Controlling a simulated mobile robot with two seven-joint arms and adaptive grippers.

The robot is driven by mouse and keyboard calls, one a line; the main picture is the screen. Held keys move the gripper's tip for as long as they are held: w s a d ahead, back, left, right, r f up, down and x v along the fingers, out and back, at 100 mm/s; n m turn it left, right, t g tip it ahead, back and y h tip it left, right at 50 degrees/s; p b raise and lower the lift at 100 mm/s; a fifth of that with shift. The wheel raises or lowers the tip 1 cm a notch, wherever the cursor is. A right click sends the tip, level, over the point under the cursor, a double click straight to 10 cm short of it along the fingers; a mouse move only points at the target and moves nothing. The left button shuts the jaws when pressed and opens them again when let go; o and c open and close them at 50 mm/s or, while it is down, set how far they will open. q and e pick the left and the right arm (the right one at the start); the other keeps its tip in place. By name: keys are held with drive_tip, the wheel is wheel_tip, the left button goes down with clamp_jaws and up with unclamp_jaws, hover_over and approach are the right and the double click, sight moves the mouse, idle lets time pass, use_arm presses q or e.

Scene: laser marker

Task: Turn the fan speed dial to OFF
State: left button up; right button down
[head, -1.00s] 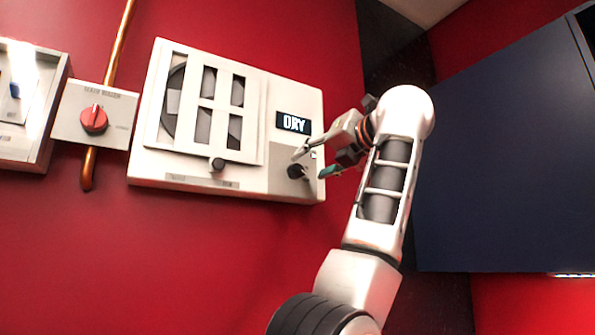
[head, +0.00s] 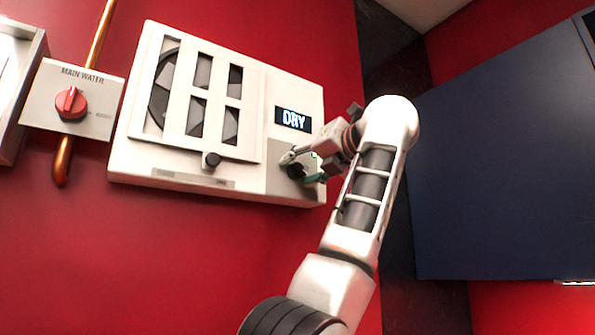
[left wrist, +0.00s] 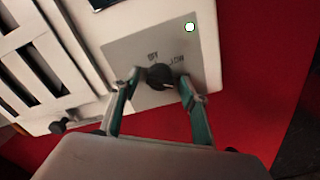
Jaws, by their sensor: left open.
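The fan speed dial (head: 295,172) is a small black knob on a grey plate at the lower right of the white wall unit. In the left wrist view the dial (left wrist: 160,77) has small markings above it; one looks like OFF and another like LOW. My left gripper (head: 297,168) is open at the dial. In the left wrist view the fingers of my left gripper (left wrist: 160,80) stand on either side of the dial, with small gaps visible. The dial's exact pointer direction is hard to tell. My right gripper is not in view.
The white unit (head: 255,100) has a lit display (head: 293,119) reading DRY and a second black knob (head: 211,160) at its bottom. A MAIN WATER box with a red knob (head: 71,103) is at the left. A large dark panel (head: 500,180) stands at the right.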

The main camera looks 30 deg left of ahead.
use_arm(q)
drive_tip(key=shift+d, duration=0.15)
drive_tip(key=c, duration=1.1)
